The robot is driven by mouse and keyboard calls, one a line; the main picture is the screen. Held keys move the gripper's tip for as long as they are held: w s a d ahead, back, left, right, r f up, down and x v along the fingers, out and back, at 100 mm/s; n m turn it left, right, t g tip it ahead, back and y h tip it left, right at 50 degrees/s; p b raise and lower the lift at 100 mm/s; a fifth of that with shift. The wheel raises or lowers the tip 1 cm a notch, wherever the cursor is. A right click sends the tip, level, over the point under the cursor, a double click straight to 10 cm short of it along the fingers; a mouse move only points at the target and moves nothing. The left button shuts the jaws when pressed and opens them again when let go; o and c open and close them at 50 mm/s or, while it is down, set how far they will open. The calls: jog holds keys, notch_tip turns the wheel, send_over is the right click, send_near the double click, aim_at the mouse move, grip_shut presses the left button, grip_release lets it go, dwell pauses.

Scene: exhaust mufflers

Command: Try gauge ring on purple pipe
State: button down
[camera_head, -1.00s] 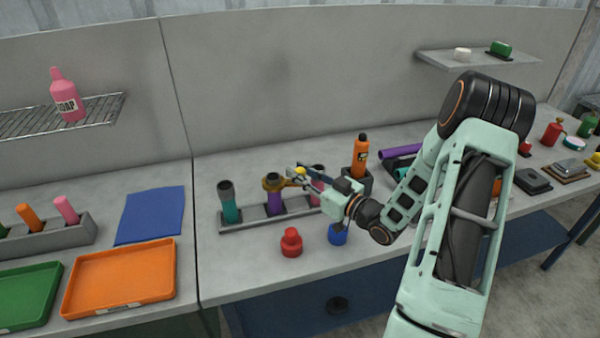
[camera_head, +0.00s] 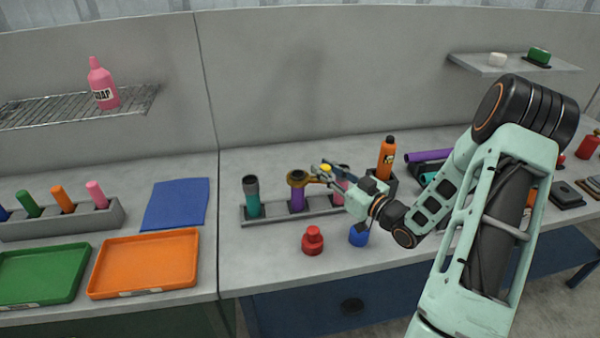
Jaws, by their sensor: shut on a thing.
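The purple pipe (camera_head: 297,202) stands upright in the middle of a grey rack (camera_head: 275,218). The brass gauge ring (camera_head: 298,177) is level at the pipe's top end. From this angle I cannot tell whether it is around the end or just above it. The ring's handle reaches right, to my gripper (camera_head: 325,173), which is shut on it. A small yellow part shows at the fingers. My gripper hides part of the pink pipe (camera_head: 340,190) behind it.
A teal pipe (camera_head: 251,197) stands left in the same rack. A red cap-like piece (camera_head: 313,241) and a blue one (camera_head: 359,235) stand in front. An orange bottle (camera_head: 387,158) is right of my gripper. Orange tray (camera_head: 145,292) and blue mat (camera_head: 176,186) lie left.

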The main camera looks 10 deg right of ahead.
jog(key=shift+r+p, duration=1.75)
jog(key=shift+r, duration=1.45)
